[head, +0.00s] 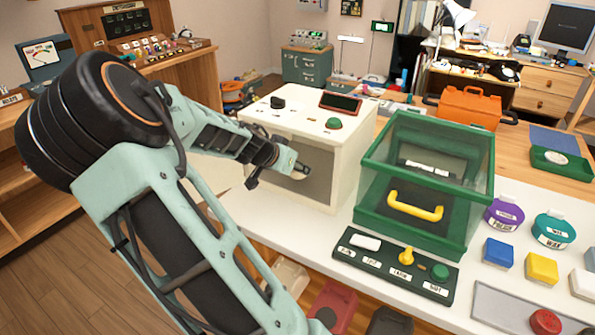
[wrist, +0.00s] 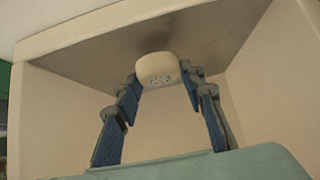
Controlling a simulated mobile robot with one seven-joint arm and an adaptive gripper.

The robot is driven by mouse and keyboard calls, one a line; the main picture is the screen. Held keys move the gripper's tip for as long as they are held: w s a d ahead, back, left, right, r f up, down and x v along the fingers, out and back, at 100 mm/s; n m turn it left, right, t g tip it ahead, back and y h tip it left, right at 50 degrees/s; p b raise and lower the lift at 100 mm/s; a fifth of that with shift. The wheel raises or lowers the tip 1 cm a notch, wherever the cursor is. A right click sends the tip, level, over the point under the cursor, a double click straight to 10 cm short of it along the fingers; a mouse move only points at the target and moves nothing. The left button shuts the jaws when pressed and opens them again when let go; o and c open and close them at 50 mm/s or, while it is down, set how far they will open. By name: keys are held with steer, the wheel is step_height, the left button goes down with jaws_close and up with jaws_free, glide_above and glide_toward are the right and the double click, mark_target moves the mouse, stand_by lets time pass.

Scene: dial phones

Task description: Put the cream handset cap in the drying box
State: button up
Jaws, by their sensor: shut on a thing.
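The cream handset cap (wrist: 157,68) is a small, pale rounded piece with small marks on its face. In the wrist view it sits between the tips of my gripper (wrist: 161,84), whose blue-padded fingers are shut on it. In the head view my gripper (head: 293,168) is at the open front of a cream box (head: 345,137), which looks like the drying box. The wrist view shows pale walls and a grey-brown surface of its interior (wrist: 245,88) around the cap. Whether the cap touches any inner surface cannot be told. In the head view the cap is mostly hidden.
The cream box has a green button (head: 334,123) and a dark display on top. A green clear-sided case (head: 425,175) with a yellow handle stands close to its right. A dark labelled control panel (head: 396,262) lies in front. Blocks and round tins stand further right.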

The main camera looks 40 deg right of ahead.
steer(key=shift+w+d+f, duration=0.15)
steer(key=shift+d+f, duration=0.3)
steer(key=shift+f, duration=0.3)
steer(key=o, duration=1)
steer(key=shift+r, duration=0.15)
steer(key=p+v, duration=0.2)
steer(key=v, duration=1)
